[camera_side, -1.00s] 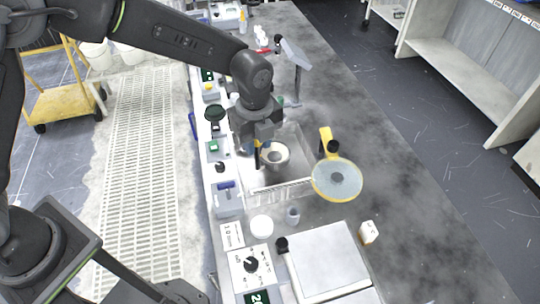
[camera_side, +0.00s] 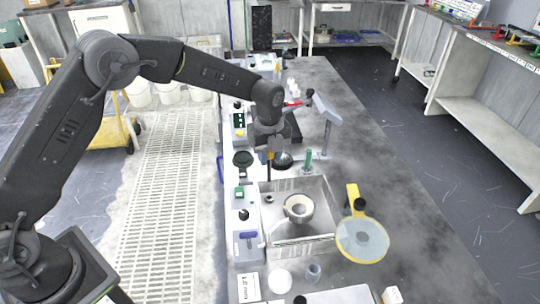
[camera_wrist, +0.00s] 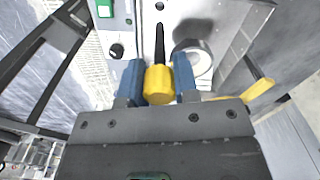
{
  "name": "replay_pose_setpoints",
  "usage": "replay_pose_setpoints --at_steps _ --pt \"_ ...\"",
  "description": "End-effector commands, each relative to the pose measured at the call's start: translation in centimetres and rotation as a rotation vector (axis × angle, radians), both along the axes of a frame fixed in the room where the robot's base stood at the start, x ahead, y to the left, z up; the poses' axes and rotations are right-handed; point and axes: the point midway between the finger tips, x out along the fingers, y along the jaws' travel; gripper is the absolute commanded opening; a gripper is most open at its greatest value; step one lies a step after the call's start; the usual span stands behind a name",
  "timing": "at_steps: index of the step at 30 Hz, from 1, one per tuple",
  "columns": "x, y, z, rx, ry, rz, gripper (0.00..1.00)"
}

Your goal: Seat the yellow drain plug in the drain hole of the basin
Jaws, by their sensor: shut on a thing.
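My gripper (camera_wrist: 158,85) has its blue fingers shut on the yellow drain plug (camera_wrist: 159,86). A thin dark strip shows beyond the plug in the wrist view; I cannot tell if it is a stem or a shadow. In the side view my gripper (camera_side: 268,158) hangs above the far left corner of the metal basin (camera_side: 322,190). The plug is too small there to make out clearly. A pale round bowl (camera_side: 298,208) sits in the basin. A small dark hole (camera_wrist: 159,6) shows in the basin floor at the top of the wrist view, apart from the plug; it may be the drain.
A yellow-armed magnifier (camera_side: 362,240) stands at the basin's right edge. A grey angled stand (camera_side: 326,112) and a green post (camera_side: 308,158) are behind the basin. Control boxes (camera_side: 246,240) line its left side. The bench at right is mostly clear.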

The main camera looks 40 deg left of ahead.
Motion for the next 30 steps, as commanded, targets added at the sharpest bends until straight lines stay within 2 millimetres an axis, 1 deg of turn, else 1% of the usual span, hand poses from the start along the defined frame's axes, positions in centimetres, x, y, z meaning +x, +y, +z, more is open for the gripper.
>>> replay_pose_setpoints --at_steps 5,12,18,24,30 --pt "0.0 0.0 -1.0 0.000 0.002 0.000 0.01" --pt "-0.1 0.0 -3.3 0.001 0.003 0.000 0.01" --pt "-0.1 0.0 -4.8 0.000 0.002 0.000 0.01" --pt "0.0 0.0 -5.6 0.000 0.000 0.000 0.01" --pt "0.0 0.0 -5.8 0.000 0.000 0.000 0.01"
